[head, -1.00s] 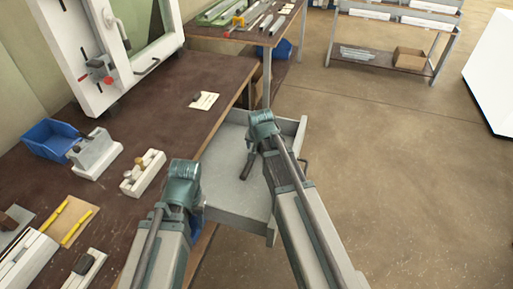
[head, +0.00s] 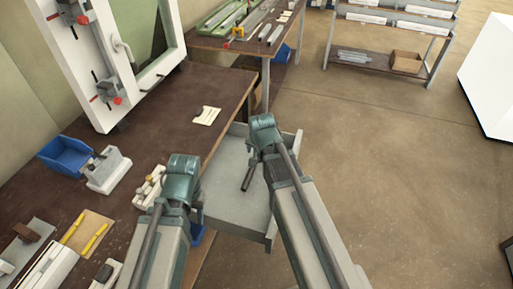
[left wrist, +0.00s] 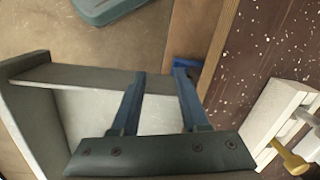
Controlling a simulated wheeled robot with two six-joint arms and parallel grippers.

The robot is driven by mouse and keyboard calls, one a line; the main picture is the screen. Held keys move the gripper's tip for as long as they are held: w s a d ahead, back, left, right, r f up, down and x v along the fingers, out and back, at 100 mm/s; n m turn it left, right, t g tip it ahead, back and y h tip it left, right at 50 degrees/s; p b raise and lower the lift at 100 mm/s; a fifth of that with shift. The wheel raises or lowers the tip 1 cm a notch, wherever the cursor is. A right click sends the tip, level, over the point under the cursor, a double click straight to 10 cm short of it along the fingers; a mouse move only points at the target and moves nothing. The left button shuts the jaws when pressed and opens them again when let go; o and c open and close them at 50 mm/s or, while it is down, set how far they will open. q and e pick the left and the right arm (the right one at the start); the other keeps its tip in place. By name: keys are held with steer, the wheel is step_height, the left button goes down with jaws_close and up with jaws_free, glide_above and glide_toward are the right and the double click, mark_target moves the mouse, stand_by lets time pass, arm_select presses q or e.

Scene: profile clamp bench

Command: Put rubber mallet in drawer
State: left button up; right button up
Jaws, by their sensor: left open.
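I cannot make out a rubber mallet for certain in either view. The grey drawer (head: 232,190) stands pulled out from the bench's right side, below my arms. It also shows in the left wrist view (left wrist: 100,108), and its visible floor there is bare. My left gripper (left wrist: 158,72) is open and empty over the drawer's edge near the bench. My right gripper (head: 247,178) is over the drawer. Only a dark part of it shows, so its jaws cannot be read.
The brown bench (head: 160,115) carries a blue bin (head: 65,156), a white block fixture (head: 108,171), a knobbed fixture (head: 150,187), a card (head: 206,115) and a brown block (head: 28,231). A white window frame (head: 112,116) stands behind.

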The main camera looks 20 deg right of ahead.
arm_select(q)
steer(key=shift+r, duration=0.65)
arm_select(e)
steer(key=s+a+n+g, duration=0.5)
steer(key=s+a+n, duration=0.6)
steer(key=s, duration=0.7)
steer(key=shift+s+a+f, duration=0.25)
steer(key=shift+a, duration=0.95)
arm_select(q)
steer(key=shift+p, duration=0.3)
arm_select(e)
steer(key=shift+h, duration=0.3)
